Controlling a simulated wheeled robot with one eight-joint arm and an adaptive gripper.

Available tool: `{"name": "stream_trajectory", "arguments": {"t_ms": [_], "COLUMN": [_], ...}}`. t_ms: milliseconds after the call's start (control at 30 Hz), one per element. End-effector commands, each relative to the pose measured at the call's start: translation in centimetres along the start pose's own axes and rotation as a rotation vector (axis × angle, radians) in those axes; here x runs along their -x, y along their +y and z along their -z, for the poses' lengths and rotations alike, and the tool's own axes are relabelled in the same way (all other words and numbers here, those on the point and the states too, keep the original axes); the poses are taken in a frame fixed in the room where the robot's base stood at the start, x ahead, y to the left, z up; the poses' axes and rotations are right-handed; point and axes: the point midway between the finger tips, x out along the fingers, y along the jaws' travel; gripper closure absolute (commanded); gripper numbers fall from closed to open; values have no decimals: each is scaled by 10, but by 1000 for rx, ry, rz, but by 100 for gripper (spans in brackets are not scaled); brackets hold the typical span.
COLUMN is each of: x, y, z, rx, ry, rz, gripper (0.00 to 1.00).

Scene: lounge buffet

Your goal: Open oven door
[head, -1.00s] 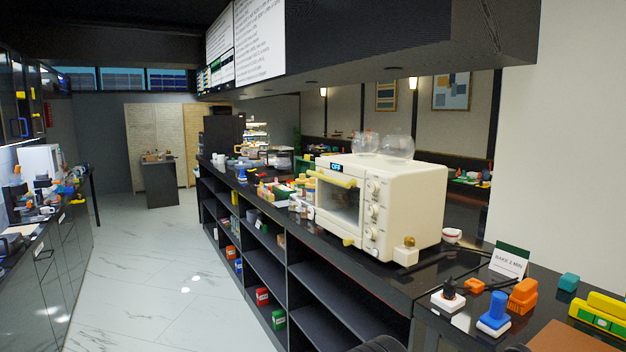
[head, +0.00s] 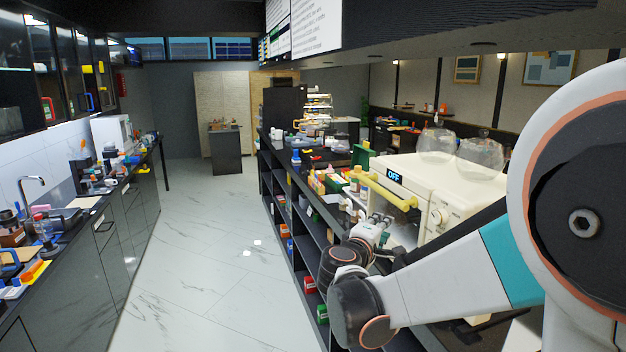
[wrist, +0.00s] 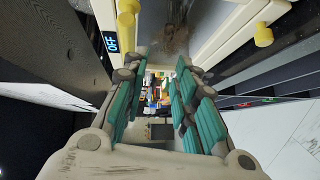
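The cream oven (head: 470,188) stands on the dark counter at the right, its display reading OFF. A yellow bar handle (head: 388,190) runs along the top of its front, and the door looks shut. My arm covers much of the front. My gripper (wrist: 160,75) is open and empty, with teal-padded fingers apart. The handle (wrist: 126,20) shows beyond the left finger in the wrist view, apart from it. The dark glass door (wrist: 182,28) lies above the fingers there. In the head view, my gripper is in front of the oven, below the handle, partly hidden.
Glass vessels (head: 478,152) stand on the oven. Bottles and small boxes (head: 330,182) crowd the counter to its left. Open shelves (head: 300,235) lie below. The marble floor (head: 205,240) is clear between this counter and the left one.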

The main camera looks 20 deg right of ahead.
Motion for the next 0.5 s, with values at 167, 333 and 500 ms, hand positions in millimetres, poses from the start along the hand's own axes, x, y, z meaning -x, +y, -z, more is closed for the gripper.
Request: {"name": "stream_trajectory", "arguments": {"t_ms": [167,333,500], "x": [-21,-27,-35], "y": [13,16,17], "z": [33,49,53], "rx": [147,225,245], "ry": [25,37,39], "rz": [-154,-235,-256], "gripper": [74,74,74]}}
